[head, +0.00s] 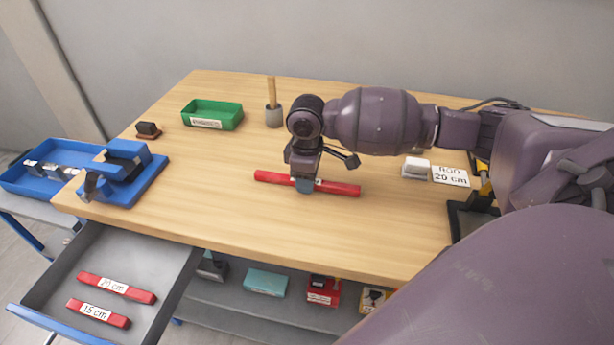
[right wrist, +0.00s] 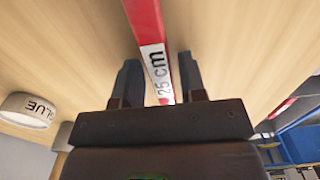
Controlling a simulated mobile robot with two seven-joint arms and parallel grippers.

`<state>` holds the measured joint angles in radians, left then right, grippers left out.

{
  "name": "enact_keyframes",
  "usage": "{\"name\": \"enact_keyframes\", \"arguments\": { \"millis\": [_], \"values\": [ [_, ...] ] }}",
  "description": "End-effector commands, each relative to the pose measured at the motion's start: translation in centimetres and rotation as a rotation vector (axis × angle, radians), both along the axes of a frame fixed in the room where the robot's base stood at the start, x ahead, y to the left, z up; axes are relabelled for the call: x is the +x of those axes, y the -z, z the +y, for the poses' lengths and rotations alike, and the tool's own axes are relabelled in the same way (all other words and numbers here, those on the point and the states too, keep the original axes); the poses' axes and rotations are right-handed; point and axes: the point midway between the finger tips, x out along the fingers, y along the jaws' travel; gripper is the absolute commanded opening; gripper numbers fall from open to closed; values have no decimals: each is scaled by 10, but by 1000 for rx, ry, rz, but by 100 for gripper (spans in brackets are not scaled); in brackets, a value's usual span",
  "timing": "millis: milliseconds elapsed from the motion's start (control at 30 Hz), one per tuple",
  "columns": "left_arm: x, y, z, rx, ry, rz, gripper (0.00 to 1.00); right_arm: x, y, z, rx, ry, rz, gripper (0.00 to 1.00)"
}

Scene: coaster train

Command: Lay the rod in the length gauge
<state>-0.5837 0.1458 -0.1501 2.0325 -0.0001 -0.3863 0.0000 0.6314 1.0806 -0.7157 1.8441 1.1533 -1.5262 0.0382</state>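A red rod (head: 342,189) with a white label lies across the middle of the wooden table. In the right wrist view the rod (right wrist: 144,18) reads "25 cm". My right gripper (head: 304,188) points down at the rod's middle. Its two fingers (right wrist: 158,75) stand on either side of the label, with a visible gap on the right, so it looks open around the rod. A card (head: 451,176) reads "ROD 20 cm". A dark frame (head: 459,219) at the right edge, partly behind my arm, may be the length gauge; I cannot tell. My left gripper is out of view.
An open drawer (head: 62,292) holds red rods marked 20 cm (head: 115,288) and 15 cm (head: 98,312). A blue device (head: 125,175) stands at the left, a green bin (head: 212,115) and grey cup (head: 274,116) at the back.

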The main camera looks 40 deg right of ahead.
Motion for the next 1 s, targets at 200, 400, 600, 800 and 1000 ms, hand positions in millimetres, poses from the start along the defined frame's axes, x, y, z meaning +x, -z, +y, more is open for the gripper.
{"name": "enact_keyframes", "arguments": {
  "millis": [200, 400, 600, 800, 1000],
  "values": [
    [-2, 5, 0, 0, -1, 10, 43, 0, 0, 0, -1, 0, 1, 48],
    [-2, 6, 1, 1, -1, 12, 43, 0, -3, 0, -1, 0, -1, 48],
    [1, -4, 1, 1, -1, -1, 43, 1, -32, -1, 0, 0, -6, 48],
    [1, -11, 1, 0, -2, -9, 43, 1, -73, 0, 0, 0, -6, 48],
    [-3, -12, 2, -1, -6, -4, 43, 0, -104, 0, 0, 0, -4, 48]
  ]
}}
